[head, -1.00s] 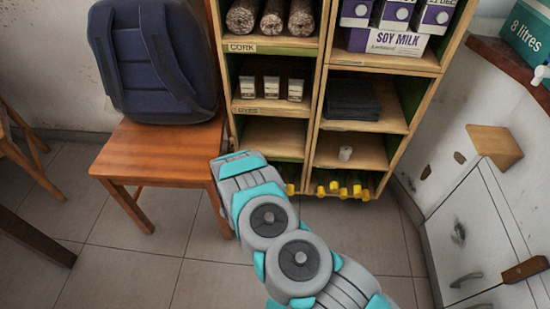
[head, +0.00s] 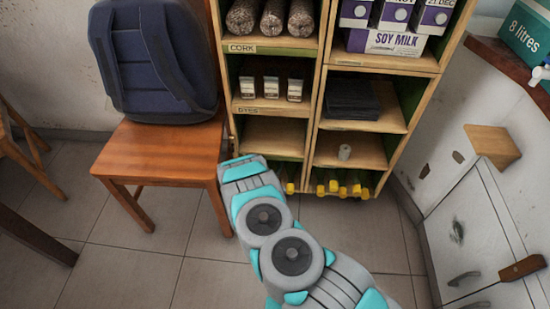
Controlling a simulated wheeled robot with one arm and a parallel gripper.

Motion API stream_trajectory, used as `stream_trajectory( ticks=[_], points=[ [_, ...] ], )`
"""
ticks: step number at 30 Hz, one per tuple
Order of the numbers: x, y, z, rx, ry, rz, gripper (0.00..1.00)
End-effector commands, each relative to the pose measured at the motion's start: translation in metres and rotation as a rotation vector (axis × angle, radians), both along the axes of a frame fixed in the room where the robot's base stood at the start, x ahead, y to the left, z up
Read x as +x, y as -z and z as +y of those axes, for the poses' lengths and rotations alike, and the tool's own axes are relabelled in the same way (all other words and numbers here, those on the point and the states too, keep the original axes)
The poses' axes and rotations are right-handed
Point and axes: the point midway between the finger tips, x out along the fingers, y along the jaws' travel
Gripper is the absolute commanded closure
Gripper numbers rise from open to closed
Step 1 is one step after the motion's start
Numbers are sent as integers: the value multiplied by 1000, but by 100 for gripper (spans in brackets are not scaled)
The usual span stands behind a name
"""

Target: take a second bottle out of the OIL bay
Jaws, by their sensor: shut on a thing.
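Several bottles with yellow caps (head: 343,189) lie in the lowest right bay of the shelf, caps facing out. One or more yellow caps (head: 290,187) show in the lowest left bay, partly covered by my arm. No OIL label can be read, so I cannot tell which bay is OIL. My arm reaches from the bottom right up to the shelf's lower left corner. My gripper is hidden beyond the last visible arm link, so neither its fingers nor anything in them shows.
The wooden shelf (head: 316,96) holds soy milk cartons (head: 394,42), dark folded cloths (head: 352,98) and a small white item (head: 344,152). A chair (head: 165,155) with a blue backpack (head: 155,60) stands close left of my arm. A white cabinet (head: 480,235) stands right. Floor between is clear.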

Motion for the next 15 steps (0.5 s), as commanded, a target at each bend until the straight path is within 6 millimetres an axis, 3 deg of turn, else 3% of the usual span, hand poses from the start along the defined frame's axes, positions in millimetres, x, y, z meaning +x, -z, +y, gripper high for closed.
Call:
stream_trajectory(
  ticks=[2, 12, 15],
  points=[
    [0, 0, 0, 0, 0, 0, 61],
    [0, 0, 0, 0, 0, 1, 99],
    [0, 0, 0, 0, 1, 1, 100]
  ],
)
